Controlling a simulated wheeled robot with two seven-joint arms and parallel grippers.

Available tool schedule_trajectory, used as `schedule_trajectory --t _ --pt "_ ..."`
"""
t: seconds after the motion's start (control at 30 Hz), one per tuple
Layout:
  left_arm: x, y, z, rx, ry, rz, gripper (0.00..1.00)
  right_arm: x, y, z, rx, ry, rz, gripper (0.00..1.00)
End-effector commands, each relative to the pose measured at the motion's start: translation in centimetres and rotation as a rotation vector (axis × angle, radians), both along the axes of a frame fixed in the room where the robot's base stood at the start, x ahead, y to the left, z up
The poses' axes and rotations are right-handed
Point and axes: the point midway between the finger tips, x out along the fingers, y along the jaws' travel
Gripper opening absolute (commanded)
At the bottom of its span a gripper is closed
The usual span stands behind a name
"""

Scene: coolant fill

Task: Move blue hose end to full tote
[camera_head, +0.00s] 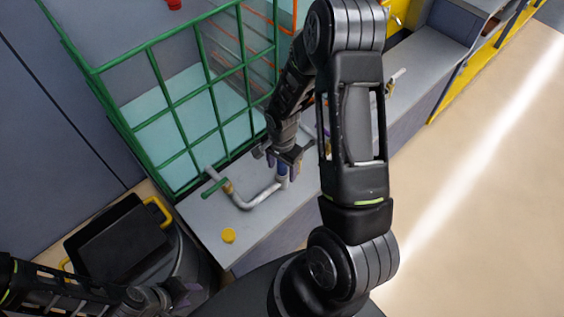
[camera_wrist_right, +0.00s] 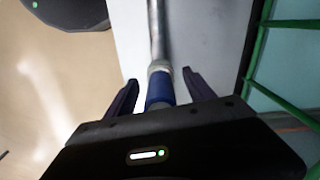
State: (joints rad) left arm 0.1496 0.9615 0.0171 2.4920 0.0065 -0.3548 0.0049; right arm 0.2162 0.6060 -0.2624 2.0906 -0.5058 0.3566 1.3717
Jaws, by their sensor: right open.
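The blue hose end (camera_head: 283,170) stands at the end of a bent grey pipe or hose on the grey ledge (camera_head: 290,209). My right gripper (camera_head: 284,157) is open, with its fingers on either side of it. In the right wrist view, the blue collar (camera_wrist_right: 160,88) lies between the open fingers of that gripper (camera_wrist_right: 162,92); gaps show on both sides. A green-caged tote (camera_head: 172,103) holding pale blue liquid stands behind the ledge. An orange-caged tote (camera_head: 287,30) is mostly hidden behind my right arm. My left gripper (camera_head: 178,291) is low at the left, its jaws unclear.
A valve with a green handle (camera_head: 214,187) sits at the green tote's front. A yellow cap (camera_head: 229,236) lies on the ledge. A black container with yellow handles (camera_head: 118,243) stands at left. Open floor (camera_head: 480,180) extends at right.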

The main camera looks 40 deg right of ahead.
Motion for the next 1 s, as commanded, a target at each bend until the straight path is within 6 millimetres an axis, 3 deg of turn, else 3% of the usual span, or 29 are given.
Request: schedule_trajectory --t 0.2,0.9,1.0 --pt "-0.01 0.0 -0.01 0.0 0.0 0.0 0.39 0.02 0.0 0.0 0.0 -0.001 0.0 0.62" --pt "0.0 0.0 -0.01 0.0 0.0 0.0 0.39 0.02 0.0 0.02 0.0 0.0 -0.001 0.04" --pt "0.0 0.0 -0.01 0.0 0.0 0.0 0.39 0.02 0.0 0.02 0.0 0.0 -0.001 0.0"
